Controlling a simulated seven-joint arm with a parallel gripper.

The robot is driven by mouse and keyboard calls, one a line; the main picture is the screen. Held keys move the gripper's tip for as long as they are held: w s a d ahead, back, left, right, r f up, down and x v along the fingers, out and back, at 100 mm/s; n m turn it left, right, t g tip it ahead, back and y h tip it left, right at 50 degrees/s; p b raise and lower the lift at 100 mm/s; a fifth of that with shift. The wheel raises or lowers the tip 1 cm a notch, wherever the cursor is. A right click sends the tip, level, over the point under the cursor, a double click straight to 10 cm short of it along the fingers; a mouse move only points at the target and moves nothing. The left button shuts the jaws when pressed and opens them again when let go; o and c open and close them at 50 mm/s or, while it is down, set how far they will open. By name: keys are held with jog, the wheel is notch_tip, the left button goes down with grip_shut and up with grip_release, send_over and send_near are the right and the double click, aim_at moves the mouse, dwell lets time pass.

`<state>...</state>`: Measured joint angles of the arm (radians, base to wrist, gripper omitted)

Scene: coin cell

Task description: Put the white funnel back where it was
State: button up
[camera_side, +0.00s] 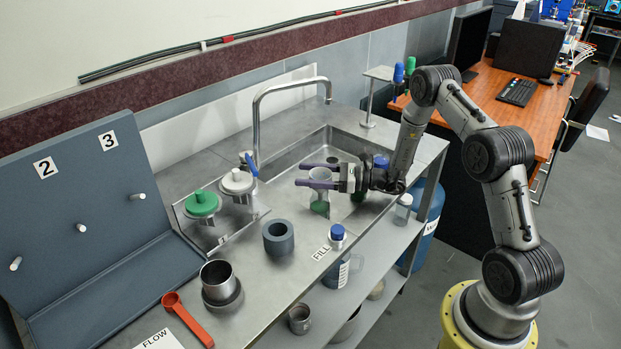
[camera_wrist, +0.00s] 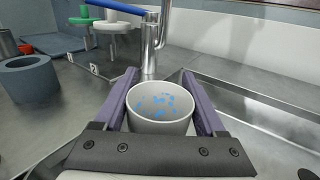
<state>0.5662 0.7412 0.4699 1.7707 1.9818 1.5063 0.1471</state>
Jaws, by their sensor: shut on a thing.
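My gripper (camera_side: 318,176) reaches left over the counter near the sink. A white disc-topped piece (camera_side: 237,182) and a green one (camera_side: 203,204) stand in a metal rack (camera_side: 232,233).
The sink (camera_side: 290,165) and curved tap (camera_side: 257,115) are beside and behind the gripper. A grey numbered board (camera_side: 85,195) is at left.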

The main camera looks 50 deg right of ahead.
jog(key=s+a+r, duration=0.2)
jog(key=s+r, duration=1)
jog(key=s, duration=0.2)
jog(key=s+a+r+n+g+y, duration=0.2)
jog(key=s+a+r, duration=0.1)
jog(key=a, duration=0.4)
jog(key=s+a+r+n+g+y, duration=0.2)
jog(key=a+g+y, duration=0.1)
jog(key=a, duration=0.5)
jog(key=w+a+f, duration=0.1)
jog(key=w+f, duration=0.2)
jog(key=w, duration=0.1)
jog(key=w+a+f, duration=0.1)
jog(key=w+f, duration=0.2)
jog(key=w, duration=0.1)
jog(key=w+a+f, duration=0.2)
jog(key=w+f, duration=0.1)
jog(key=w, duration=0.2)
jog(key=shift+w+f, duration=0.1)
jog(key=shift+f, duration=1.65)
jog(key=shift+f, duration=0.1)
jog(key=o, duration=1.4)
